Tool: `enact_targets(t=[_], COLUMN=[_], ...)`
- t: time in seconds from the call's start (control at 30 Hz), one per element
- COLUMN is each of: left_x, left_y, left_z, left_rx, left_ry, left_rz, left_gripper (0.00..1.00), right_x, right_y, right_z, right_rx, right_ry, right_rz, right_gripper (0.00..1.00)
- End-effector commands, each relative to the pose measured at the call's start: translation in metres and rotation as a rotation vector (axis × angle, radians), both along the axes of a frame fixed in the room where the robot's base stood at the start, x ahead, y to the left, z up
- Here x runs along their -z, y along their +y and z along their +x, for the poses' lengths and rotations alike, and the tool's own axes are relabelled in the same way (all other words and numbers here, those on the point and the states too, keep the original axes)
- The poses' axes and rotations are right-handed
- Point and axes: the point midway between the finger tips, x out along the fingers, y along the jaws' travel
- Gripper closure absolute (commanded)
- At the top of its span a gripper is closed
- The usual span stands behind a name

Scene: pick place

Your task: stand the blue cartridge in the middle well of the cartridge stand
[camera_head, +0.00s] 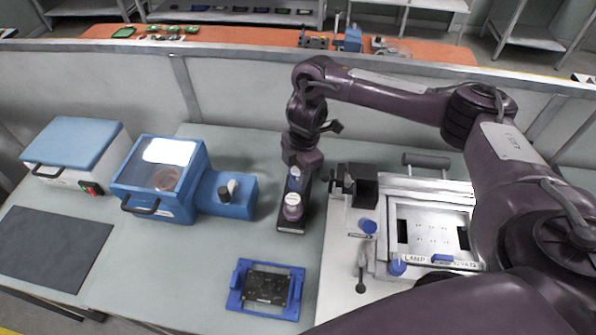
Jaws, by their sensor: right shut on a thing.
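The cartridge stand (291,227) is a narrow black block on the table, running away from me. My right gripper (298,170) points down and is shut on the blue cartridge. The gripper and arm hide the far end of the stand. I cannot tell whether the cartridge's base is seated in a well. My left gripper is not in view.
A blue machine with a clear lid (160,180) stands left of the stand. A silver fixture (345,262) with blue knobs is close on its right. A blue frame with a black plate (268,288) lies in front. A grey partition (90,75) runs behind.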

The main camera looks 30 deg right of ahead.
Motion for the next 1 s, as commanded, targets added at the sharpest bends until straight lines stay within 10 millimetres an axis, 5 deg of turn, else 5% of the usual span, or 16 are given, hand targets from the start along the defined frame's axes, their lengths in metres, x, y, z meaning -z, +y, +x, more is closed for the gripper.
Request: enact_targets(t=[0.47,0.5,0.7,0.87,1.0], left_x=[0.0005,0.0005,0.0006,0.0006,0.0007], left_y=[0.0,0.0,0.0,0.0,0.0], left_z=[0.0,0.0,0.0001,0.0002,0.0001], left_rx=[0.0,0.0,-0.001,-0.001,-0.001], left_ry=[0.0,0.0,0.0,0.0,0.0], left_rz=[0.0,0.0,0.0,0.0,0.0], left_gripper=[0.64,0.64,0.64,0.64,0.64], right_x=[0.003,0.003,0.0032,0.0034,0.0039], right_y=[0.0002,0.0002,0.0002,0.0001,0.0], right_z=[0.0005,0.0005,0.0003,0.0002,-0.0003], right_rx=[-0.001,-0.001,-0.001,-0.001,0.0], right_ry=[-0.001,-0.001,-0.001,-0.001,0.001], right_rz=[0.0,0.0,0.0,0.0,0.0], right_gripper=[0.97,0.65,0.41,0.41,0.57])
